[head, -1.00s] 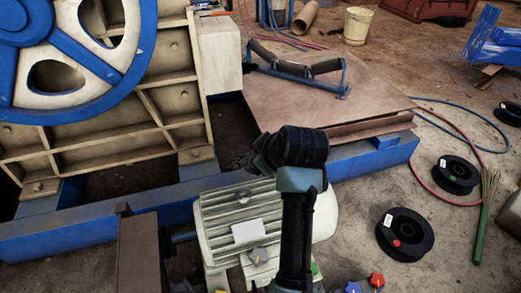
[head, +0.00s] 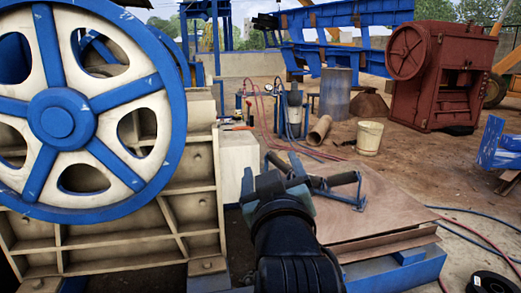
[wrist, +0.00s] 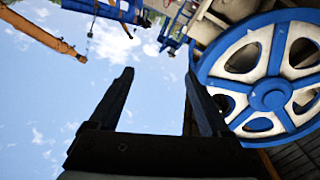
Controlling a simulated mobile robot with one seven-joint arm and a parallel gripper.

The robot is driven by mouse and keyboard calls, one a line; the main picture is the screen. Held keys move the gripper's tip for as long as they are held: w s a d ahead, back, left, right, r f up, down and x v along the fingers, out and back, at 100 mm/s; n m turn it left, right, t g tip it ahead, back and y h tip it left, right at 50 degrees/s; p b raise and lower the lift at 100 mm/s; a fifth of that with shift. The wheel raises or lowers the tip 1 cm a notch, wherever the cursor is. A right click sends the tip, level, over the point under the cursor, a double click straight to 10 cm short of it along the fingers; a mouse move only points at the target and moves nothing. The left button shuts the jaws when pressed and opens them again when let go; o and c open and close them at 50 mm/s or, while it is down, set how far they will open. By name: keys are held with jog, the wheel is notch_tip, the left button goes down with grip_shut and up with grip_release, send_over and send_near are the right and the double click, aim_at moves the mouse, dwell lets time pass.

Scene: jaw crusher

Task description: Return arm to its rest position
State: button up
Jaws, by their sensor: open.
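My gripper (head: 272,172) is raised in front of me in the head view, at the end of my dark arm, which comes up from the bottom edge. In the wrist view the gripper (wrist: 160,76) shows two dark fingers spread well apart with only sky between them. It is open and empty. In the head view it overlaps the blue roller frame (head: 345,186) behind it; I cannot tell the distance between them.
A large blue-and-white flywheel (head: 62,115) stands at the left on a cream crusher body (head: 190,215). A plywood sheet (head: 375,215) lies right of my arm. A cream bucket (head: 369,138), a red crusher (head: 440,75) and cable spools are farther off.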

jog(key=s+a+r+m+t+h, duration=0.15)
jog(key=s+r+m+t, duration=0.25)
jog(key=s+r+t, duration=1)
jog(key=s+r+g+p, duration=0.2)
jog(key=r+p, duration=1.4)
jog(key=r, duration=0.4)
jog(key=s+r+g+p, duration=0.2)
jog(key=s+r+p, duration=0.1)
jog(key=r+p, duration=1.4)
notch_tip(320, 180, up, 3)
jog(key=shift+a+f+m+g, duration=0.15)
jog(key=shift+a+m+g, duration=0.05)
jog(key=shift+m+g, duration=0.1)
jog(key=shift+y, duration=0.25)
